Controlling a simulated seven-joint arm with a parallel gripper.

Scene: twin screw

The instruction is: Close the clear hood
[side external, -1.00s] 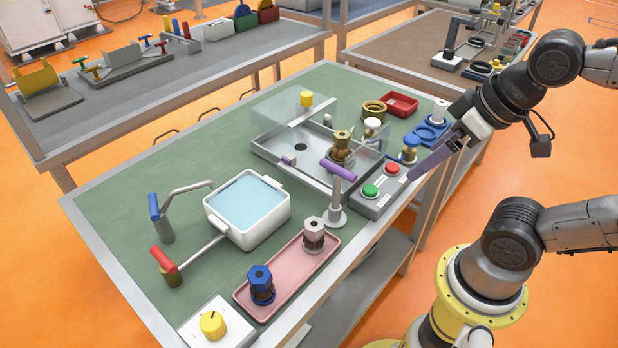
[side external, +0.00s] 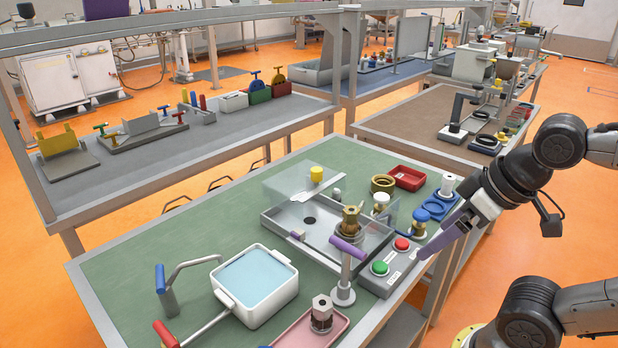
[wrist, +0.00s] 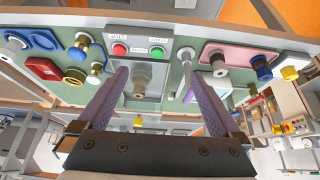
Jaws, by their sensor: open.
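The clear hood (side external: 287,180) is a see-through panel at the back left of a grey metal tray (side external: 275,222), with a yellow knob (side external: 316,174) near it. Its edges are faint, and I cannot tell its exact angle. A brass fitting (side external: 351,218) stands upright in the front right part of the tray. My gripper (wrist: 155,78) has two purple fingers, spread apart and empty. In the side external view its purple finger (side external: 445,235) points down and left beside the button box, apart from the hood.
The button box (side external: 388,266) with red and green buttons stands before the tray. A purple-handled post (side external: 345,265) rises at the front edge. A white basin (side external: 262,318) lies left. A red bin (side external: 409,178) and blue rings (side external: 436,208) are at right. Bare green tabletop lies back left.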

